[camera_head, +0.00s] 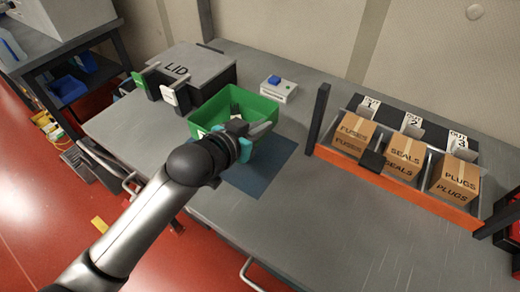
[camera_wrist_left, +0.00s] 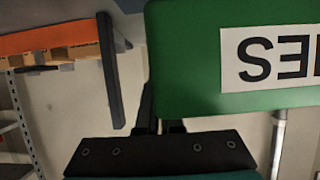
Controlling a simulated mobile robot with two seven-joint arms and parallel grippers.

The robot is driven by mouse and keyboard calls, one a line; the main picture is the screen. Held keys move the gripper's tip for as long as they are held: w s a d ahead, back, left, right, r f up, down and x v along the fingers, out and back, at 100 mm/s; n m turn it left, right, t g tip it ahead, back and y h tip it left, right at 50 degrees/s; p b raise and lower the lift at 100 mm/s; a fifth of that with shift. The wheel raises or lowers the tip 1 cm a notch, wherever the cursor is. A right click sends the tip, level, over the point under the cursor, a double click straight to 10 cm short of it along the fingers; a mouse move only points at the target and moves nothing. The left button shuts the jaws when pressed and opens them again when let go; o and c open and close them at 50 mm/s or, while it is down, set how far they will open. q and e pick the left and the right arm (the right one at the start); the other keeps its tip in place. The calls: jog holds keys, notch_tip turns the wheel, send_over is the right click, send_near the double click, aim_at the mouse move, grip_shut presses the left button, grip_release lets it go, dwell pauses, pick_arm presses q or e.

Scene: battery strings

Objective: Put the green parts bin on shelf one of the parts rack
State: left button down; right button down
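The green parts bin (camera_head: 210,117) is left of the middle of the table, by the blue mat (camera_head: 265,168). In the left wrist view it fills the upper right (camera_wrist_left: 195,60), with a white label bearing black letters. My left gripper (camera_head: 258,131) is at the bin's near right side. In the left wrist view its dark fingers (camera_wrist_left: 160,122) are close together at the bin's rim, seemingly on its wall. I cannot tell whether the bin touches the table. The parts rack (camera_head: 400,184) has an orange front rail and boxes marked Fuses, Seals and Plugs. My right gripper is out of view.
A grey case marked LID (camera_head: 187,70) stands behind and left of the bin. A small white box with a blue top (camera_head: 278,88) is behind it. A dark post (camera_head: 317,117) rises at the rack's left end. The table front is clear.

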pick_arm(q)
jog(key=shift+f+b, duration=0.8)
jog(key=shift+f, duration=2.4)
jog(key=shift+f, duration=0.15)
jog(key=c, duration=1.1)
grip_release()
jog(key=shift+f, duration=0.1)
jog(key=shift+o, duration=0.2)
